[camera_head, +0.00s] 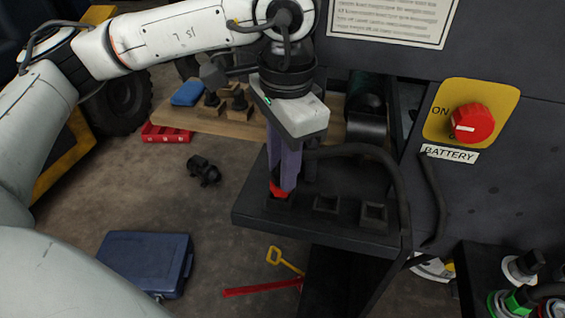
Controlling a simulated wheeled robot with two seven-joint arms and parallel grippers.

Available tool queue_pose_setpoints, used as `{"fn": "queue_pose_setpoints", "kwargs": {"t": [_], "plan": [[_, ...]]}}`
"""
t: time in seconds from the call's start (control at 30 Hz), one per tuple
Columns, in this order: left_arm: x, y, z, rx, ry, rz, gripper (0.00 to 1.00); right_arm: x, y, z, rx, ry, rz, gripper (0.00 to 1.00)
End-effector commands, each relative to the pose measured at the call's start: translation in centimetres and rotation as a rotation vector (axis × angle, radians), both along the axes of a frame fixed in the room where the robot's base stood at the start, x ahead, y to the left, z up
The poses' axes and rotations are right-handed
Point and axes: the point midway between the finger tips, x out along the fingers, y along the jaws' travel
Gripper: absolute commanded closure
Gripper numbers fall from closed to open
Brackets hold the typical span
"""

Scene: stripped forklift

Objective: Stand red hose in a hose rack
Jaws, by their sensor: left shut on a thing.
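My left gripper (284,186) points down over the black hose rack (252,213) and is shut on the red hose end (279,190). The red end is at the left of the rack's row of square sockets. I cannot tell how far it sits in the socket, since the fingers cover most of it. A dark hose (375,155) runs from behind the fingers, arches right and hangs down past the rack's right side. The middle socket (326,203) and the right socket (373,215) look empty. My right gripper is not in view.
A wooden board (180,118) with black fittings and a blue item lies behind. A blue case (145,262), a black fitting (204,170) and a red-and-yellow tool (262,290) lie on the floor. A dark panel with a red battery knob (472,123) stands at right.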

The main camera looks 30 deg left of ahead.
Motion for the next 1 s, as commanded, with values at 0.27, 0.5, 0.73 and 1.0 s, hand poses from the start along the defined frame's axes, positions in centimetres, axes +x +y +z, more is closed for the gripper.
{"fn": "queue_pose_setpoints", "kwargs": {"t": [0.27,0.5,0.73,1.0], "plan": [[0.02,-0.02,-0.28,-0.001,-0.001,0.000,1.00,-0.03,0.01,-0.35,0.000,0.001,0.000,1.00],[0.04,-0.02,-0.23,-0.001,-0.002,0.000,0.73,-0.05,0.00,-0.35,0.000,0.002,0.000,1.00],[0.02,-0.01,-0.27,-0.001,-0.001,0.000,0.54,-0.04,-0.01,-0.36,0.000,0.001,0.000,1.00],[-0.01,0.00,-0.34,0.001,0.001,0.000,0.54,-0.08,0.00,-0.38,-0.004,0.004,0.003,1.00]]}}
